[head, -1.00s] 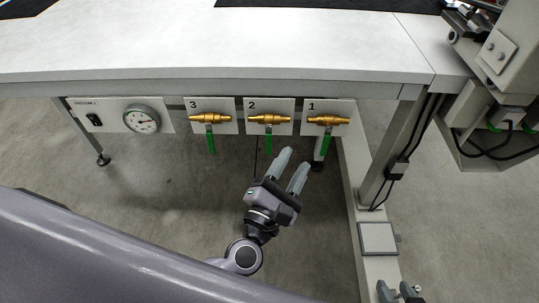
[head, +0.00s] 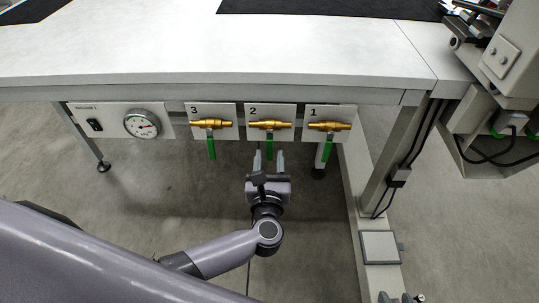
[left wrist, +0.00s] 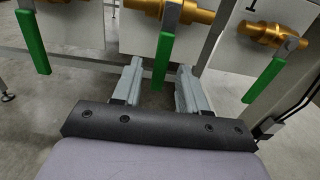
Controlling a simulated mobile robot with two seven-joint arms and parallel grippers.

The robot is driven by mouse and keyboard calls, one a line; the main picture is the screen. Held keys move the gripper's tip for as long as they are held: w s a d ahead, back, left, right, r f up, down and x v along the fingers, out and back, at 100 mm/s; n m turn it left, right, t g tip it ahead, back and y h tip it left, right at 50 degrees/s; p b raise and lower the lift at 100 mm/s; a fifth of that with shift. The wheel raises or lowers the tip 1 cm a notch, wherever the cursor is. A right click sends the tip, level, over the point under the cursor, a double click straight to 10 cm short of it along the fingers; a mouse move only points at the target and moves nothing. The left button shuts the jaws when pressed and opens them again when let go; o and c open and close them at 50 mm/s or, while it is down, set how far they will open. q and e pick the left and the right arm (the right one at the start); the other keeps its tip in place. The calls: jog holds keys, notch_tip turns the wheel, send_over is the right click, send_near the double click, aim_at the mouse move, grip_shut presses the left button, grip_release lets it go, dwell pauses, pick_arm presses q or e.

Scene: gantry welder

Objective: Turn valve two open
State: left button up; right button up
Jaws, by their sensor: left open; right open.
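Valve two is a brass valve (head: 269,124) on the white plate marked 2, under the table edge. Its green handle (head: 269,147) hangs straight down. In the left wrist view the green handle (left wrist: 162,60) shows between the two fingers, its lower end near the fingertips. My left gripper (head: 269,158) is open just below valve two and points up at it; I cannot tell whether a finger touches the handle. My right gripper (head: 401,298) is open at the bottom edge, far from the valves and partly cut off.
Valve three (head: 211,125) is to the left and valve one (head: 329,126) to the right, both with green handles hanging down. A pressure gauge (head: 142,124) is further left. The worktable (head: 200,45) overhangs the valves. A table leg (head: 385,160) with cables stands right.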

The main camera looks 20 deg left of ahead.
pick_arm(q)
jog(key=shift+w+a, duration=0.2)
jog(key=shift+w, duration=0.5)
grip_shut()
